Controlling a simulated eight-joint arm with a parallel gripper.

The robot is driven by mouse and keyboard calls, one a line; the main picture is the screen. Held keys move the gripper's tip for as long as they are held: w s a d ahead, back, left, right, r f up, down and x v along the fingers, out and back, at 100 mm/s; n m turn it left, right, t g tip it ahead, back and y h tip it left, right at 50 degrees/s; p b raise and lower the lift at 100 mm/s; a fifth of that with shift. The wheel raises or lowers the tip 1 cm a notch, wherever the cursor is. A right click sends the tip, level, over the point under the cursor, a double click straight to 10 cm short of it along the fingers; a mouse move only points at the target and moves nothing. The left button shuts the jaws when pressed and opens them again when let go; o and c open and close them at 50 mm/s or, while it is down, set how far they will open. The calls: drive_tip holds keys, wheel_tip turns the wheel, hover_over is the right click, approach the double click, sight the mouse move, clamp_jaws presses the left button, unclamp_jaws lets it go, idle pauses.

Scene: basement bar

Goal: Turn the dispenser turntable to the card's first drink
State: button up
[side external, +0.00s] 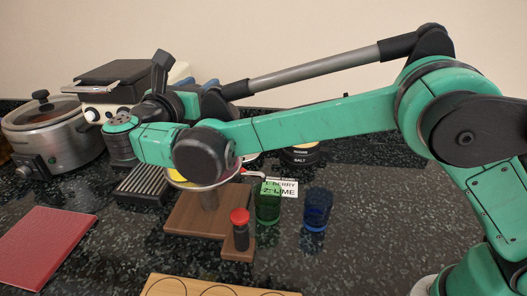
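The dispenser turntable (207,185) stands on a brown wooden base (187,222) near the middle. My arm crosses in front and hides most of it; a round pale rim and a bit of yellow show below my dark arm joint. A small red-topped post (240,228) stands on a wooden block at the base's front right. My gripper's fingers are not visible; arm links hide that area. Which drink faces front cannot be told.
A green glass (268,207) and a blue glass (317,209) stand right of the turntable. A red board (42,247) lies at left, a slow cooker (52,140) behind it. A wooden board with circles (205,288) lies in front. A salt container (300,156) stands behind.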

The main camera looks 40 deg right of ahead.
drive_tip(key=o, duration=0.4)
drive_tip(key=shift+o, duration=0.2)
drive_tip(key=shift+v, duration=2.85)
